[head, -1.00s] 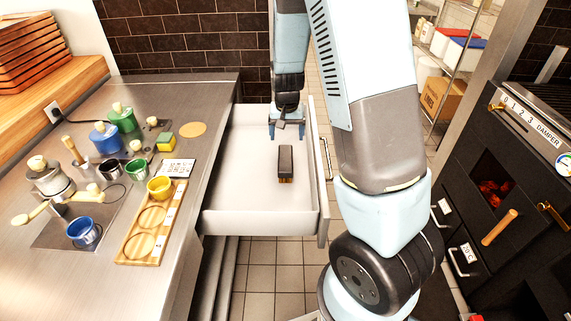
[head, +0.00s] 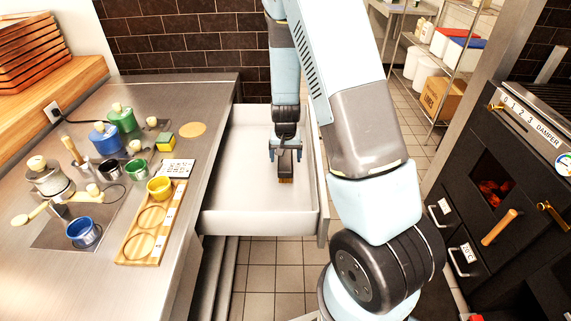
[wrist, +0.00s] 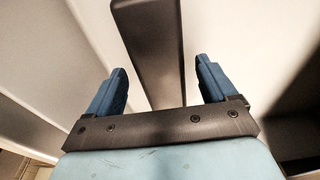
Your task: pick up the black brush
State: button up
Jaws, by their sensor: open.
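The black brush lies in the open white drawer (head: 235,190). In the head view my gripper covers most of it, and only its brown bristle end (head: 286,180) shows below the fingers. In the wrist view the brush's dark back (wrist: 152,45) runs between my two blue fingers and on past them. My gripper (head: 285,155) is over the brush in the drawer, and it also shows in the wrist view (wrist: 162,80). The fingers are apart, one on each side of the brush, with a gap to it on both sides. I cannot tell how high the fingertips are above the drawer floor.
The drawer's front wall (head: 260,222) and right wall (head: 322,190) stand close to my gripper. A dark oven (head: 500,160) stands at right.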

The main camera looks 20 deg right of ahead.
aim_at(285, 158)
jog(key=shift+w+f, duration=0.2)
jog(key=shift+f, duration=1.4)
jog(key=c, duration=1.1)
jog(key=shift+r, duration=0.15)
jog(key=shift+c, duration=0.2)
notch_tip(285, 158, up, 18)
